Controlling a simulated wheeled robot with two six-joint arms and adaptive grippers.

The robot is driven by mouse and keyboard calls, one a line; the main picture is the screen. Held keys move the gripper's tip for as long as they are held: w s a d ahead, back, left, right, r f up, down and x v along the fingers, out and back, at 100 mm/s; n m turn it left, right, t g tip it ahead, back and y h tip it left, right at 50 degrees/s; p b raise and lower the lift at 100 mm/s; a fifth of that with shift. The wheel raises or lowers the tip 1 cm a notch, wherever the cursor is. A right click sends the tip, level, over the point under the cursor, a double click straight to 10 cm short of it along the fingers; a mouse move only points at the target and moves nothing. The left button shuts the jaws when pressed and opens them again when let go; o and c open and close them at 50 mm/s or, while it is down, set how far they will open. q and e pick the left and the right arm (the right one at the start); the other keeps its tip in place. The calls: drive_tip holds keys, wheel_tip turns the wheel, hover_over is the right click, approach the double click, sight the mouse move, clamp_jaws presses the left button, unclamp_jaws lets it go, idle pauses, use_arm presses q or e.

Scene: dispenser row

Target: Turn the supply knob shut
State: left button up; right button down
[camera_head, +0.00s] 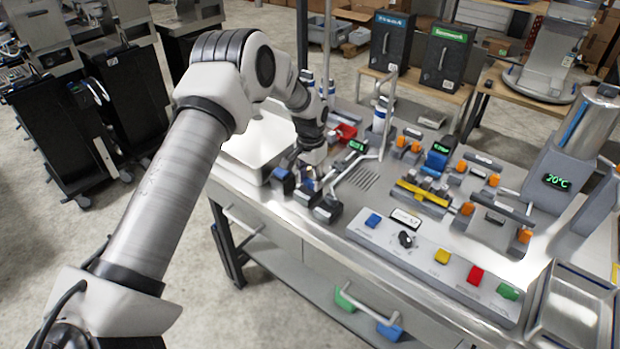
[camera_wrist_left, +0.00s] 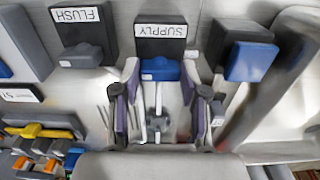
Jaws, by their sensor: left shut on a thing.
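The supply knob (camera_wrist_left: 160,70) is blue with a small white mark. It sits on a dark block (camera_wrist_left: 160,40) labelled SUPPLY, in the upper middle of the left wrist view. My left gripper (camera_wrist_left: 161,72) is shut on the knob, one finger at each side. In the head view my left gripper (camera_head: 308,183) reaches down to the bench's front edge by the sink, and its fingers and the knob are largely hidden there. My right gripper is not in view.
The FLUSH block (camera_wrist_left: 77,32) stands close on one side and another blue knob (camera_wrist_left: 250,62) on the other. A white sink basin (camera_head: 258,145) lies beside the arm. A button panel (camera_head: 440,262) and orange-ended fixtures (camera_head: 490,220) occupy the bench to the right.

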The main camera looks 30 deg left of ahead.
sight(311, 180)
use_arm(q)
drive_tip(key=shift+s+f, duration=0.1)
drive_tip(key=shift+f, duration=0.05)
drive_tip(key=o, duration=1.1)
drive_tip(key=shift+c, duration=0.2)
drive_tip(key=shift+o, duration=0.4)
drive_tip(key=shift+w, duration=0.2)
wheel_tip(311, 180, up, 12)
drive_tip(key=shift+f, duration=0.1)
